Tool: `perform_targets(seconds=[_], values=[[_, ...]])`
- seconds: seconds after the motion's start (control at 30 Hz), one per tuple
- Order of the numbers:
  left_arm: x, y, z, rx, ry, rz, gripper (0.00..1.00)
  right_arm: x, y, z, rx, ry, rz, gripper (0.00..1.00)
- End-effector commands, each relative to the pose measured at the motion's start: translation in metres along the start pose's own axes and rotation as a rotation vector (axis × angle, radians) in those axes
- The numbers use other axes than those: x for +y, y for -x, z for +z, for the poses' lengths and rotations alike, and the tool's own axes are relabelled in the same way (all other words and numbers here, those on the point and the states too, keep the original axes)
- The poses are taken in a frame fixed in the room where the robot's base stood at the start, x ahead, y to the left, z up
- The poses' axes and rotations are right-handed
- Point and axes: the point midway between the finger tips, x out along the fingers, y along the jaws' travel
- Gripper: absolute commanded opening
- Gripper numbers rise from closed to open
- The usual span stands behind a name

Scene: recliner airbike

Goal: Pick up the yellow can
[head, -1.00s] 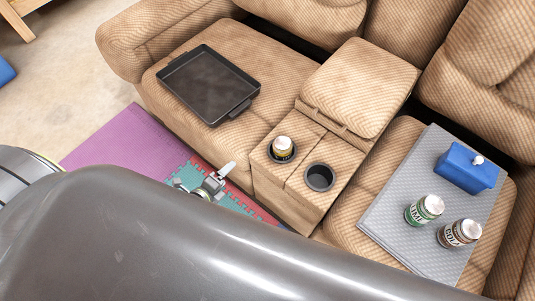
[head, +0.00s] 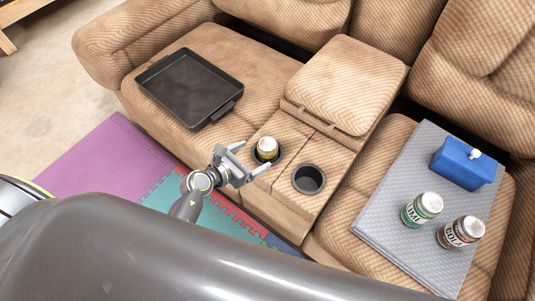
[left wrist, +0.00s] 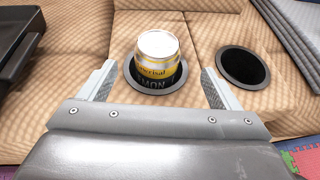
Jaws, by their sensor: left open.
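The yellow can (head: 267,148) stands in the left cup holder of the recliner's console, its lower part hidden in the holder. In the left wrist view the can (left wrist: 157,62) has a white top and a yellow band, and sits between and beyond the fingers. My left gripper (head: 253,160) is open and empty in front of the can in the head view. In the left wrist view the gripper (left wrist: 157,88) has one finger on each side of the can, apart from it. My right gripper is not in view.
An empty cup holder (head: 309,179) is right of the can. A black tray (head: 150,79) lies on the left seat. A grey board (head: 375,222) on the right seat holds a blue box (head: 463,166), a green can (head: 421,209) and a brown can (head: 460,232).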

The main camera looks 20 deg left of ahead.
Motion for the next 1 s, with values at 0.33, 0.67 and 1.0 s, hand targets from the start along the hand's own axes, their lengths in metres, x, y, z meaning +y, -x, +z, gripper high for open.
perform_targets(seconds=[0.33,0.67,1.0], values=[[0.0,-0.048,-0.001,-0.001,0.002,0.0,0.85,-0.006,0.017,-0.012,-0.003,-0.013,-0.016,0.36],[0.003,-0.076,-0.004,-0.001,0.002,-0.001,0.85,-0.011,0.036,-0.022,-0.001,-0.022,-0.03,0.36],[0.004,-0.1,-0.004,0.0,0.002,0.0,0.85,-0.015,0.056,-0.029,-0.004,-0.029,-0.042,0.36]])
